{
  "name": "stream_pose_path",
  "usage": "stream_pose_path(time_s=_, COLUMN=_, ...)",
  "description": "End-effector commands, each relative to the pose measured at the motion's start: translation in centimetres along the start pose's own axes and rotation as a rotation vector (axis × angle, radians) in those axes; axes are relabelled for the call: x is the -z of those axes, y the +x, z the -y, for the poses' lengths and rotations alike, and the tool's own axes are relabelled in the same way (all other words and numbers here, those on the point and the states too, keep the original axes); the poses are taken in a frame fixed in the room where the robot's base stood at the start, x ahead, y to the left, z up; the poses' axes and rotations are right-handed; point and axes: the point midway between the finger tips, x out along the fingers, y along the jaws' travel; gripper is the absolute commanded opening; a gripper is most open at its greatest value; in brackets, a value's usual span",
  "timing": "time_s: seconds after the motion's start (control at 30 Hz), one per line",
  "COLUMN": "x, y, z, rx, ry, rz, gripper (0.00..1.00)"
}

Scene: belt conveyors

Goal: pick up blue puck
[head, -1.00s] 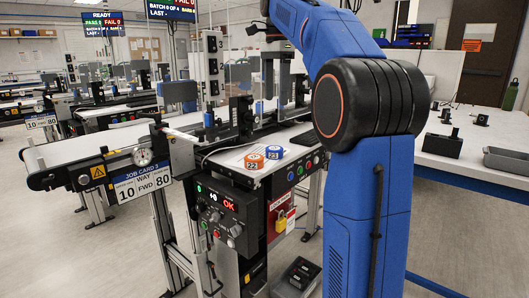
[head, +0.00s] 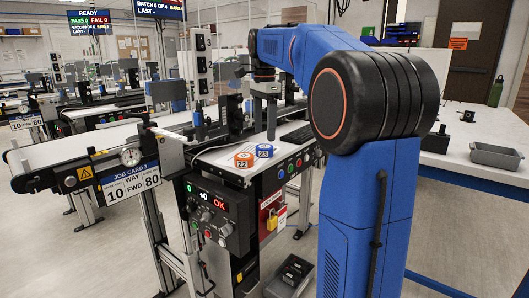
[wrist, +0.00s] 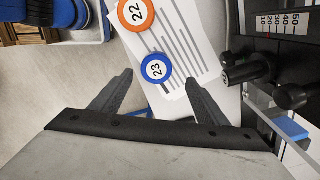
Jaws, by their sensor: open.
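The blue puck (head: 264,151), marked 23, lies on the small white table (head: 216,156) beside the belt. It also shows in the wrist view (wrist: 155,69), on a printed sheet, just beyond and between my fingertips. The orange puck (head: 243,160), marked 22, lies close beside it and shows in the wrist view (wrist: 136,13) at the top edge. My gripper (wrist: 160,80) is open and empty, with its two dark fingers spread apart. In the head view it hangs above the table behind the blue puck; its fingertips are hard to make out there.
A black fixture with knobs (wrist: 250,75) stands right of the gripper in the wrist view. A control box (head: 217,215) sits at the table's front. The conveyor belt (head: 90,150) runs to the left. A grey tray (head: 494,155) stands on the right bench.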

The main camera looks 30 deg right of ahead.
Motion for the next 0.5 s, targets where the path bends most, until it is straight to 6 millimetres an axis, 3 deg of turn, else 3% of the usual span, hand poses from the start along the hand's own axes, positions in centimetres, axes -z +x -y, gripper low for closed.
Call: stream_pose_path(time_s=0.5, x=-0.3, y=5.1, z=-0.7, rx=-0.001, ry=0.000, rz=0.000, gripper=0.68)
